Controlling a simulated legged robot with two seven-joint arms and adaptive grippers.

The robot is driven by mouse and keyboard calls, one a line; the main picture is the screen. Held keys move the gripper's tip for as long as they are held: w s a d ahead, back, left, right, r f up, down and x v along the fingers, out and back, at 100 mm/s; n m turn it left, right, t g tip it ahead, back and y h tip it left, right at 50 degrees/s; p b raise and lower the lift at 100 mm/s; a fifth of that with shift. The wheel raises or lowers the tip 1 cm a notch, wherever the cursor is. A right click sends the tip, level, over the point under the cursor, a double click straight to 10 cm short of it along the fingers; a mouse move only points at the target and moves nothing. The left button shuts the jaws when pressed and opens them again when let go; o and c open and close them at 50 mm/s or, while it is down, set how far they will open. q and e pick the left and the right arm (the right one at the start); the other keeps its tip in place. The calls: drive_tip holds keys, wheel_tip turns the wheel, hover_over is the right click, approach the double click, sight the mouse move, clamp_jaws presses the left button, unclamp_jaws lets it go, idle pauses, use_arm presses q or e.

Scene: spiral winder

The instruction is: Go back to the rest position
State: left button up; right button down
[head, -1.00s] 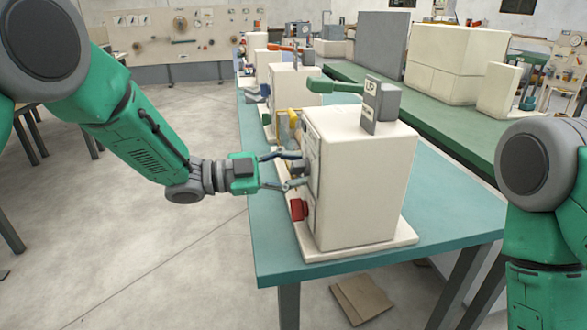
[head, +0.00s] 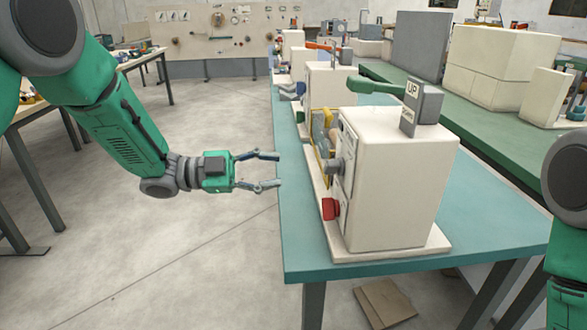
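The spiral winder (head: 395,190) is a cream box on a cream base plate, near the front of a teal table (head: 480,215). A grey knob (head: 335,166) and a red part (head: 330,209) are on its left face. My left gripper (head: 279,171) is open and empty, fingers pointing right, apart from the winder and left of the knob. My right arm shows at the right edge, but its gripper is not in view.
More cream machines (head: 328,88) stand behind on the teal table. A green bench (head: 480,130) with large cream boxes runs along the right. Another table (head: 25,110) stands at the left. A flat brown piece (head: 384,302) lies on the floor. Open floor lies left of the teal table.

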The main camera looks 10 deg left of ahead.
use_arm(q)
drive_tip(key=shift+s+a, duration=0.1)
drive_tip(key=shift+a, duration=0.2)
drive_tip(key=s+a+f+n+t+y, duration=0.1)
drive_tip(key=s+a+f+n+y, duration=0.15)
drive_tip(key=f+n+y, duration=0.4)
drive_tip(key=s+a+f+n+t+y, duration=0.15)
drive_tip(key=s+f+n, duration=0.25)
drive_tip(key=f, duration=0.6)
drive_tip(key=s+a+f+n+t+y, duration=0.1)
drive_tip(key=s+f+n+y, duration=0.3)
drive_tip(key=f, duration=0.5)
drive_tip(key=s+a+f+n+g+y, duration=0.1)
drive_tip(key=s+a+f+n+g, duration=0.1)
drive_tip(key=s, duration=0.6)
drive_tip(key=s+a+f+n+g+y, duration=0.2)
drive_tip(key=s+a+f+n+g, duration=0.1)
drive_tip(key=s, duration=0.6)
drive_tip(key=s+a+f+n+g+y, duration=0.2)
drive_tip(key=s+a+f+n, duration=0.1)
drive_tip(key=s, duration=0.6)
drive_tip(key=shift+a+f, duration=0.25)
drive_tip(key=shift+f, duration=0.4)
drive_tip(key=shift+w+g, duration=0.2)
drive_tip(key=shift+g, duration=0.05)
